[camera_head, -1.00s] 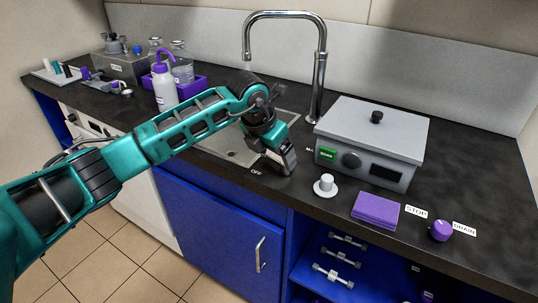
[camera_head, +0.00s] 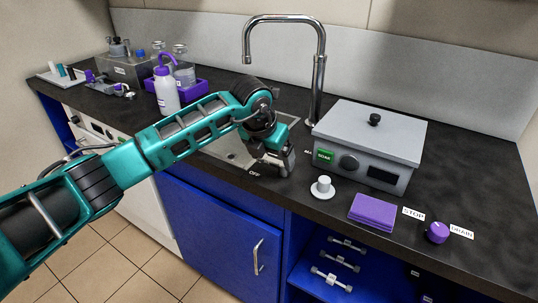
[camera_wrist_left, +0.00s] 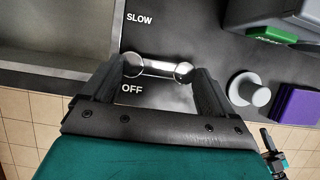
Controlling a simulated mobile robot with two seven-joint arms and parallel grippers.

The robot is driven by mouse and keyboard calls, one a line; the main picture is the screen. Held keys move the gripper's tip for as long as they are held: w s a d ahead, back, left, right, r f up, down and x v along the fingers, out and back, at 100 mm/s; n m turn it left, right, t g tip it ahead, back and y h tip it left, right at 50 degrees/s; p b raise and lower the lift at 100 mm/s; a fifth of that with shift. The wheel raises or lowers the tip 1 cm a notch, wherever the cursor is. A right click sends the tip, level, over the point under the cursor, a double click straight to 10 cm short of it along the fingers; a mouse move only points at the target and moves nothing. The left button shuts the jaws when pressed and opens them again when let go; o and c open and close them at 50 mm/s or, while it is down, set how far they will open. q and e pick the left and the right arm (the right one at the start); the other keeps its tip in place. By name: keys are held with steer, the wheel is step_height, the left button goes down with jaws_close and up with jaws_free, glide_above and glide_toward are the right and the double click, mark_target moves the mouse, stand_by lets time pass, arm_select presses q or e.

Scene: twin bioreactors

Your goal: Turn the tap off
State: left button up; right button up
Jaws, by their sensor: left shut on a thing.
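The tap has a tall chrome spout (camera_head: 319,80) arching over the sink. Its chrome handle (camera_wrist_left: 157,68) shows in the left wrist view as a short bar between my left fingers, close to the OFF label (camera_wrist_left: 132,89) and below the SLOW label (camera_wrist_left: 139,18). My left gripper (camera_wrist_left: 157,72) is shut on this handle. In the head view the left gripper (camera_head: 277,166) is low over the counter beside the sink, just behind the OFF label (camera_head: 254,173), and it hides the handle. A dark, teal-edged part at the lower right of the wrist view may be my right gripper; its jaws are unclear.
A grey box (camera_head: 372,140) with a green label stands right of the tap. In front are a white knob (camera_head: 323,186), purple pads (camera_head: 374,212) and a purple knob (camera_head: 438,232). A white bottle (camera_head: 166,90) and purple tray (camera_head: 203,87) stand left of the sink (camera_head: 222,148).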

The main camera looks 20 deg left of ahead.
arm_select(q)
steer(key=shift+r, duration=0.1)
steer(key=o, duration=1.3)
steer(key=v, duration=1.3)
steer(key=shift+p, duration=0.3)
